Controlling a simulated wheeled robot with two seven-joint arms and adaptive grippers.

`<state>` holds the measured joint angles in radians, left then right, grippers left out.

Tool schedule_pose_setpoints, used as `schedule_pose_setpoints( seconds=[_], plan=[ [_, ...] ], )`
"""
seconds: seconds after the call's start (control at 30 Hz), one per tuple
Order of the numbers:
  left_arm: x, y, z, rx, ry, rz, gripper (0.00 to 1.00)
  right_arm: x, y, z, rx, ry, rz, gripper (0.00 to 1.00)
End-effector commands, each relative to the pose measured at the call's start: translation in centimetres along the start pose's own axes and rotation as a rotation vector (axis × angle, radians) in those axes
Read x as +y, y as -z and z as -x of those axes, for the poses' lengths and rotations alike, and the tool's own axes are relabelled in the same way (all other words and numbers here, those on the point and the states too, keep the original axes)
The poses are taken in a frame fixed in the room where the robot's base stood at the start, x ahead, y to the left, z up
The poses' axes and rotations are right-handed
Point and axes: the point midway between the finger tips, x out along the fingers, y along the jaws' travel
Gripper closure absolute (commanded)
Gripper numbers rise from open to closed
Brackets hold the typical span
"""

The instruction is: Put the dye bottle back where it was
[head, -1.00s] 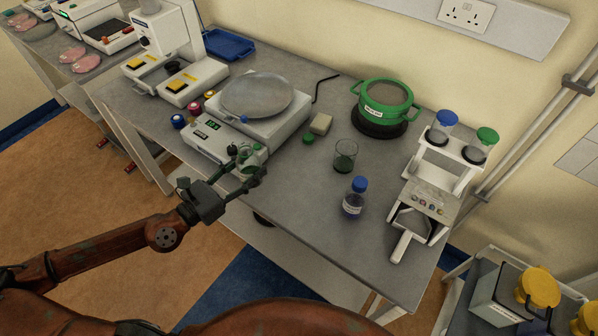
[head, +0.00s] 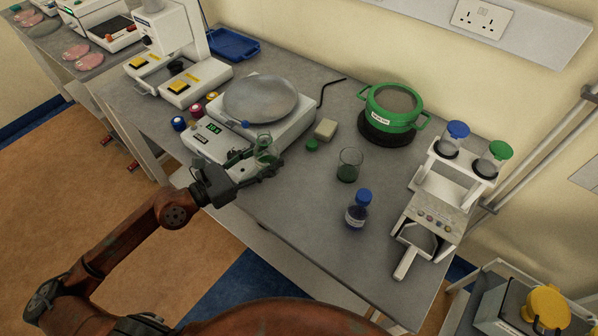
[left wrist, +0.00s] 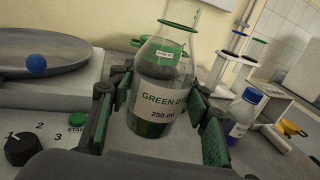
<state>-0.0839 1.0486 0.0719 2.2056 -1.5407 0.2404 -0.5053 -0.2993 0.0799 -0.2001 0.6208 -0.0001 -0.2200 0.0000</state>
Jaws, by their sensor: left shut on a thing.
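The dye bottle is a clear bottle labelled "GREEN DYE 250 ml" with dark green liquid in it. It fills the middle of the left wrist view (left wrist: 160,85) and shows in the head view (head: 264,148). My left gripper (left wrist: 158,112) is shut on it, a finger on each side. In the head view my left gripper (head: 257,168) is at the front right corner of the white machine with the round metal plate. The bottle is upright or nearly so; I cannot tell whether its base touches anything. My right gripper is not in view.
A beaker with green liquid (head: 349,165), a small green cap (head: 311,145) and a blue-capped bottle (head: 358,210) stand on the grey bench (head: 300,200). The plate machine (head: 262,105) is left of them, a green pot (head: 390,108) behind, a white rack (head: 440,185) right.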

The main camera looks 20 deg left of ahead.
Motion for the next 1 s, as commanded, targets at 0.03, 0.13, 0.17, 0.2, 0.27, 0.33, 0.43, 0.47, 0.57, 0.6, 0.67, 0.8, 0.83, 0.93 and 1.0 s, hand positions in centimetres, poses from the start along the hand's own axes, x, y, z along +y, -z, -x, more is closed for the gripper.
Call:
schedule_pose_setpoints(
  seconds=[0.03,0.13,0.17,0.2,0.27,0.33,0.43,0.47,0.57,0.6,0.67,0.8,0.83,0.93,1.0],
  plan=[
    [-0.3,-0.4,-1.0,-0.009,0.001,-0.001,0.90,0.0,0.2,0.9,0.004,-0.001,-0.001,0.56],
    [-0.9,0.5,-3.2,-0.012,0.000,0.001,0.90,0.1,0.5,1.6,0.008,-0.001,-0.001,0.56],
    [-1.1,0.9,-3.8,-0.011,0.000,0.002,0.90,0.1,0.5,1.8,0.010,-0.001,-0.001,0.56],
    [-1.4,1.5,-4.7,-0.009,0.001,0.002,0.90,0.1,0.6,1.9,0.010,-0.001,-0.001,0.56],
    [-1.5,3.3,-5.5,-0.005,0.000,0.004,0.90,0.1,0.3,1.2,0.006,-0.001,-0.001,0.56],
    [-1.8,4.6,-6.4,-0.003,0.000,0.004,0.90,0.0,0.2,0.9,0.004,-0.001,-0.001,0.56],
    [-2.1,5.8,-7.4,-0.003,0.000,0.002,0.90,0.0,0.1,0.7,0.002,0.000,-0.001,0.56],
    [-2.2,6.1,-7.6,-0.002,0.000,0.001,0.90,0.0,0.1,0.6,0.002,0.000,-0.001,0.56],
    [-2.3,6.6,-8.0,-0.004,-0.001,0.001,0.90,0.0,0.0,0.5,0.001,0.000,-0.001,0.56],
    [-2.3,6.7,-8.1,-0.004,-0.001,0.001,0.90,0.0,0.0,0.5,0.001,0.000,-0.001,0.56],
    [-2.4,6.9,-8.3,-0.004,-0.001,0.001,0.90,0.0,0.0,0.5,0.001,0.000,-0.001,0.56],
    [-2.6,8.4,-9.0,-0.001,0.000,0.000,0.90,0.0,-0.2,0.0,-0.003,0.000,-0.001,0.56],
    [-2.6,9.1,-9.0,0.002,0.000,0.000,0.90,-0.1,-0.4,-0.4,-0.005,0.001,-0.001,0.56],
    [-2.5,10.6,-8.9,0.002,0.000,-0.001,0.90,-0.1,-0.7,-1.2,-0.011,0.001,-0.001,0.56],
    [-2.6,11.0,-8.9,0.000,0.000,0.000,0.90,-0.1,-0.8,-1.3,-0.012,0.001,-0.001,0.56]
  ],
)
